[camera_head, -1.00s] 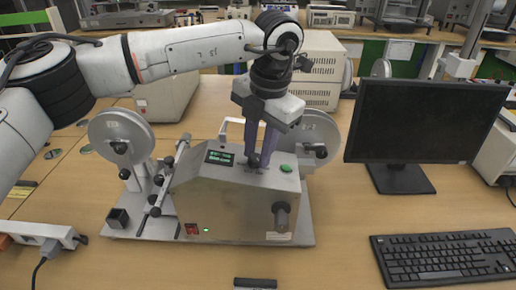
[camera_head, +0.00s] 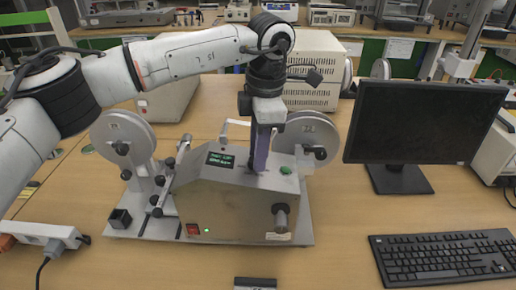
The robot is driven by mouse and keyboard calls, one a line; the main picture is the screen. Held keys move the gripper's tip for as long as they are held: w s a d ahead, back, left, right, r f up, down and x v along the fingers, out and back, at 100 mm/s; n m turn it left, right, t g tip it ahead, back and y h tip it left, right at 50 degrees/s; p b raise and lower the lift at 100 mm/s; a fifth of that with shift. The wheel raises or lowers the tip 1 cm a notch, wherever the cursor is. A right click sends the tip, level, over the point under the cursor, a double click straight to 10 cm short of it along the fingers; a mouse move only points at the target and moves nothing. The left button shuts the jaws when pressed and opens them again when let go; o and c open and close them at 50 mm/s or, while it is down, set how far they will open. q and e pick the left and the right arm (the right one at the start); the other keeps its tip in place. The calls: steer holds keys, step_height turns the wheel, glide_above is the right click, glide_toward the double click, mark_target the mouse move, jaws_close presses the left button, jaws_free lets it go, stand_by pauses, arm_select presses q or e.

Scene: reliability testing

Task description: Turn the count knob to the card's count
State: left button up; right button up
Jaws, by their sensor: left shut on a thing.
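A grey metal reel machine (camera_head: 225,207) stands on the bench. Its top panel has a small lit display (camera_head: 220,159), too small to read surely, and a green button (camera_head: 286,170). My left gripper (camera_head: 258,168) points down onto the top panel between the display and the button. It is shut on the count knob, which its fingers mostly hide. A dark object (camera_head: 255,283), perhaps the card's holder, is cut off at the bottom edge; no count is readable on it. My right gripper is not in view.
A large reel (camera_head: 122,136) stands at the machine's left and another (camera_head: 309,132) behind its right. A monitor (camera_head: 425,122) and keyboard (camera_head: 441,256) stand to the right. A power strip (camera_head: 38,232) lies at the left.

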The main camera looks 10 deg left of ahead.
arm_select(q)
steer(key=shift+r+m, duration=0.1)
steer(key=shift+m, duration=1)
steer(key=o, duration=1)
steer(key=shift+o, duration=0.2)
step_height(320, 180, up, 10)
steer(key=shift+d, duration=0.4)
steer(key=shift+w+r, duration=0.1)
